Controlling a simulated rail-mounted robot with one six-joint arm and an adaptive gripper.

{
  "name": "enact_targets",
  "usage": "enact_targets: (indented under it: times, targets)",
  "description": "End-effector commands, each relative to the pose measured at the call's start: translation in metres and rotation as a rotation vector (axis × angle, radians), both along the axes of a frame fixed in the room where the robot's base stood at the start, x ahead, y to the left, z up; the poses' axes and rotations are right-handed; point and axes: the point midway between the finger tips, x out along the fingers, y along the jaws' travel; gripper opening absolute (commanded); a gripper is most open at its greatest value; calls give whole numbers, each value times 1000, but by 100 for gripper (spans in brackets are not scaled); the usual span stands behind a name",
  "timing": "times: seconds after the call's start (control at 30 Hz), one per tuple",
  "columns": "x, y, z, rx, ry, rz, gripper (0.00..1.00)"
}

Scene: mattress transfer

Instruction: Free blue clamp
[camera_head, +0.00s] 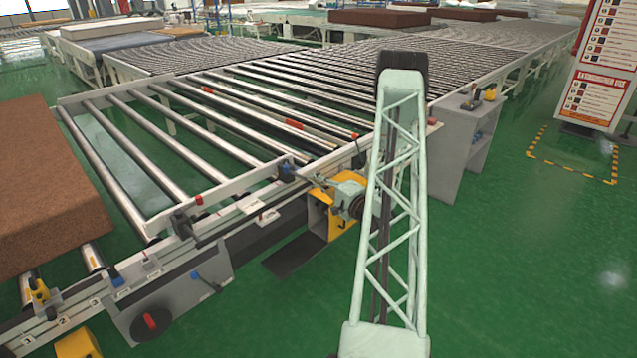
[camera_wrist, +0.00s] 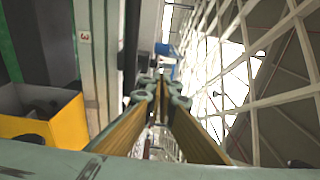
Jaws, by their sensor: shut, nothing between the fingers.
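A blue clamp (camera_head: 286,170) with a dark body sits on the edge rail of the roller conveyor, just left of my gripper (camera_head: 314,180) in the head view. In the wrist view a small blue part (camera_wrist: 163,48), probably the same clamp, shows beyond my fingertips (camera_wrist: 160,88). My gripper's fingers are drawn together and hold nothing. They appear apart from the clamp, though the exact gap is unclear. Another blue clamp-like part (camera_head: 115,278) is on the rail at the lower left. The lower part of the near clamp is hard to make out.
A roller conveyor (camera_head: 240,98) fills the middle. A brown mattress block (camera_head: 45,185) lies on rollers at left. A yellow bracket (camera_head: 319,217) stands below my gripper; a yellow-edged box (camera_wrist: 68,122) shows close left in the wrist view.

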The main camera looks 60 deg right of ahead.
Motion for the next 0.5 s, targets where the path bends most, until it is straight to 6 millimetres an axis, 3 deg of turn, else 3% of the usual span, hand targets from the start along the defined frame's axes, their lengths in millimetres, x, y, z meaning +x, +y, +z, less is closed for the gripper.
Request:
enact_targets:
  times: [0.4, 0.5]
  targets:
    - [54, -17, 0, -2, 0, 2, 0]
    - [63, -12, -1, 0, 0, 1, 0]
